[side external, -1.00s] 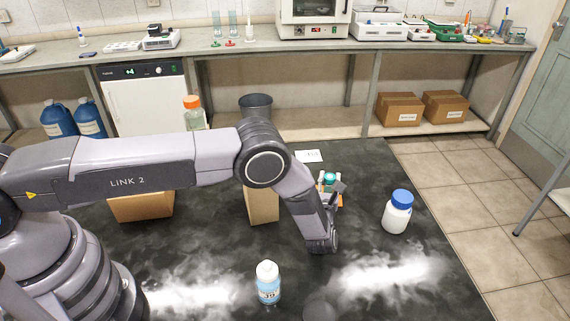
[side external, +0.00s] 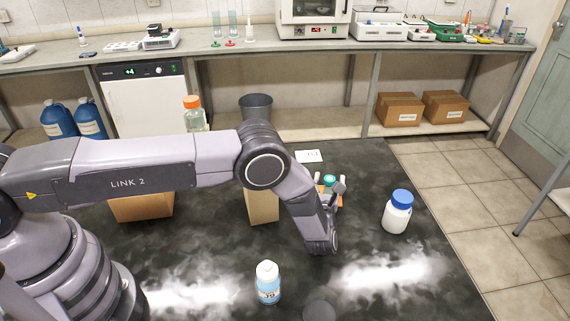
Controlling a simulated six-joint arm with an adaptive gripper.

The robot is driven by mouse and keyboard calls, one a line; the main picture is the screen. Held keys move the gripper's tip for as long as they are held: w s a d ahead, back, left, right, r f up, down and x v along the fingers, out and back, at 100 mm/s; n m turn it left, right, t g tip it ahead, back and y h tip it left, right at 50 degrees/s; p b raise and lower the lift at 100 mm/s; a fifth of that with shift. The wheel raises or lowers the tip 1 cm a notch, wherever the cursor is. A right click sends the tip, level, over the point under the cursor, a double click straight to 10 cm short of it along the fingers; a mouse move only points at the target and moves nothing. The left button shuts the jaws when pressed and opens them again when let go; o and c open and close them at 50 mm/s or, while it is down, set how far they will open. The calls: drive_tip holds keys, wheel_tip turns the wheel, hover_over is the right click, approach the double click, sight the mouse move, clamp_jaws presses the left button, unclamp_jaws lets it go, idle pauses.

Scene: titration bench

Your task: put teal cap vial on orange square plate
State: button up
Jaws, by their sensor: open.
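The teal cap vial (side external: 329,180) is at the middle right of the black table, mostly hidden behind my wrist and fingers; its teal cap shows. Small parts of the orange square plate (side external: 340,201) show around the vial's base and my gripper. The vial appears to be over the plate, but its base is hidden, so I cannot tell if it rests there. My gripper (side external: 329,191) is open, with its fingers around or close beside the vial; contact is hidden.
A blue-capped white bottle (side external: 397,212) stands right of my gripper. A white-capped bottle (side external: 267,283) stands in front. A cardboard box (side external: 262,205) is left of my wrist, another box (side external: 140,207) farther left. An orange-capped bottle (side external: 194,115) and a white card (side external: 309,156) are behind.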

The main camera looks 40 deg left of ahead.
sight(329, 183)
drive_tip(key=v, duration=0.6)
drive_tip(key=shift+s+d, duration=0.2)
drive_tip(key=shift+s, duration=0.15)
drive_tip(key=shift+s+r, duration=0.15)
drive_tip(key=shift+r, duration=0.1)
drive_tip(key=s+a+r+n+g+y, duration=0.25)
drive_tip(key=a+r+n+g, duration=0.5)
drive_tip(key=r, duration=0.65)
drive_tip(key=s+a+r+n+g+y, duration=0.1)
drive_tip(key=s+a+r+n+g, duration=0.35)
drive_tip(key=a+r+n, duration=0.65)
drive_tip(key=s+a+r+n+g+h, duration=0.1)
drive_tip(key=s+a+r+n+h, duration=0.2)
drive_tip(key=s+r, duration=0.35)
drive_tip(key=s+a+r+n+g+h, duration=0.1)
drive_tip(key=s+a+r+n+h, duration=0.25)
drive_tip(key=s, duration=0.55)
drive_tip(key=s+d+r+n+t+h, duration=0.1)
drive_tip(key=s+d+n+h, duration=0.1)
drive_tip(key=s, duration=0.4)
drive_tip(key=s+d+r+n+t+h, duration=0.1)
drive_tip(key=s+d+n+t+h, duration=0.1)
drive_tip(key=s, duration=0.5)
drive_tip(key=shift+s+n+t+h, duration=0.2)
drive_tip(key=shift+n+t+h, duration=0.1)
drive_tip(key=shift+n+h, duration=0.4)
drive_tip(key=shift+o, duration=0.3)
drive_tip(key=shift+d+r, duration=0.1)
drive_tip(key=shift+d, duration=0.05)
